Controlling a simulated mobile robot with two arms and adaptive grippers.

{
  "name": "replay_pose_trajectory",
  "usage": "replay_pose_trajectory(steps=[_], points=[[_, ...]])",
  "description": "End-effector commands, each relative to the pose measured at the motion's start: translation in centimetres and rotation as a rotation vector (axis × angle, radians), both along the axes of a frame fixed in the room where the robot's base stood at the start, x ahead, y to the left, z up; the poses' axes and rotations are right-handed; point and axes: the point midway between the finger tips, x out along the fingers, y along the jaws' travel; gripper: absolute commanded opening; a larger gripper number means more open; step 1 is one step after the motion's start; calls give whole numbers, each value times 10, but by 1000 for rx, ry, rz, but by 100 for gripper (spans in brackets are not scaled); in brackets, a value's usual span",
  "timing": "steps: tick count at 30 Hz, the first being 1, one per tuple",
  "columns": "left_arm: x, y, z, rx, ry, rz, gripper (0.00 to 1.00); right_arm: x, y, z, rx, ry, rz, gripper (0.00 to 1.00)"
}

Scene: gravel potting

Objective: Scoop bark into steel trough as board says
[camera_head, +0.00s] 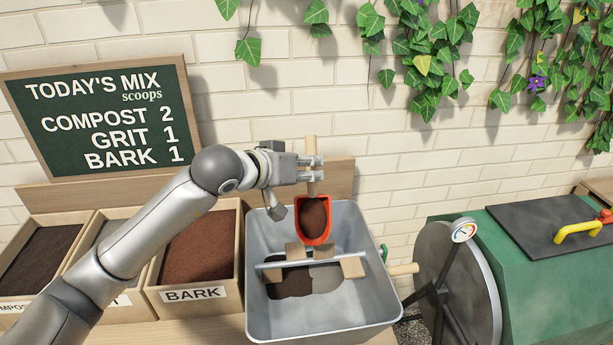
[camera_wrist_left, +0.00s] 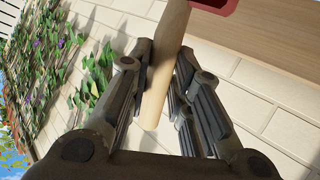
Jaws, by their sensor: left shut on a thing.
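My left gripper (camera_head: 311,168) is shut on the wooden handle of a red scoop (camera_head: 328,233), above the back of the steel trough (camera_head: 365,311). The scoop holds brown material. In the left wrist view the handle (camera_wrist_left: 165,70) runs between the fingers (camera_wrist_left: 160,85). Dark material and a greyer patch lie on the trough floor, with a bar and wooden blocks (camera_head: 351,267) across it. The bark bin (camera_head: 193,295) holds reddish-brown bark, left of the trough. The board (camera_head: 104,120) reads compost 2, grit 1, bark 1. My right gripper is not in view.
The compost bin (camera_head: 13,305) and a middle bin, partly hidden by my arm, stand at the left. A green drum machine (camera_head: 545,275) with a gauge and yellow handle stands right of the trough. A brick wall with ivy rises behind.

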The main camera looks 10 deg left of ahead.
Motion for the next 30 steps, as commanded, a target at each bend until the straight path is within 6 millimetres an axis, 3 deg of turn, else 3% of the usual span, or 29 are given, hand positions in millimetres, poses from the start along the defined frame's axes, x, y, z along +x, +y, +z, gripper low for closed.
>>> replay_pose_trajectory(steps=[3,30], points=[[-5,-2,-1,13,-43,-1,0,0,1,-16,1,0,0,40],[-42,-13,14,92,-300,-2,0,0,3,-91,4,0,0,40]])
